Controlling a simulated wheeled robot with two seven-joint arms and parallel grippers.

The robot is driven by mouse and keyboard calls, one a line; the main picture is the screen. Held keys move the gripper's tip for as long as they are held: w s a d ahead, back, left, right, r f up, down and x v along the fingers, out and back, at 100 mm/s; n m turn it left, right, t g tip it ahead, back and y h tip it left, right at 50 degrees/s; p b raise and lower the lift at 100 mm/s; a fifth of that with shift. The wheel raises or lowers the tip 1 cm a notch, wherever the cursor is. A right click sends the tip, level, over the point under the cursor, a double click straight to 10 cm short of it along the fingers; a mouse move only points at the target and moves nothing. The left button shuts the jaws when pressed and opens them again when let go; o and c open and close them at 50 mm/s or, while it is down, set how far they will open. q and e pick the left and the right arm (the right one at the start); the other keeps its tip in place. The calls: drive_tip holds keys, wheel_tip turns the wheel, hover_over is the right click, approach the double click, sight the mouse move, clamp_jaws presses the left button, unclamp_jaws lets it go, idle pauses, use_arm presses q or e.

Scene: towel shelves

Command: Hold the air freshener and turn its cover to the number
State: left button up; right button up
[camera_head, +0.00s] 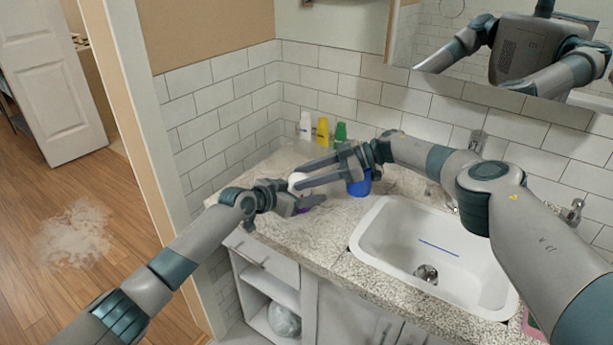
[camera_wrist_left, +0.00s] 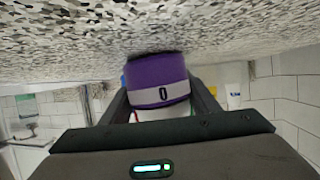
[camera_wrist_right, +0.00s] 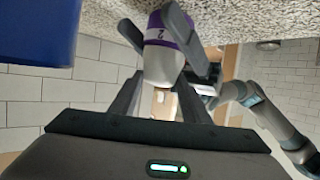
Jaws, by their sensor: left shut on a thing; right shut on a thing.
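The air freshener has a purple base and a white cover. In the head view the white cover (camera_head: 297,181) shows between my grippers, above the counter's left part. My left gripper (camera_head: 292,201) is shut around the lower, purple part. The left wrist view shows the purple base (camera_wrist_left: 157,72) between its fingers, with a "0" on a pale band. My right gripper (camera_head: 306,178) comes from the right and is shut on the white cover. In the right wrist view the cover (camera_wrist_right: 160,67) is between its fingers, and a "2" shows on the band. The fingers hide much of it.
A blue cup (camera_head: 360,187) stands close to my right gripper. White (camera_head: 305,124), yellow (camera_head: 322,130) and green (camera_head: 341,132) containers stand at the back corner. The sink (camera_head: 372,228) is to the right. The tiled wall bounds the counter (camera_head: 262,226) behind.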

drive_tip(key=shift+w+d+r+t, duration=0.1)
drive_tip(key=shift+w+d+t, duration=0.15)
drive_tip(key=shift+w+t, duration=0.05)
drive_tip(key=o, duration=0.8)
drive_tip(key=shift+s, duration=0.1)
drive_tip(key=shift+s+a, duration=0.1)
drive_tip(key=shift+a, duration=0.05)
drive_tip(key=shift+v, duration=3.75)
drive_tip(key=shift+o, duration=0.2)
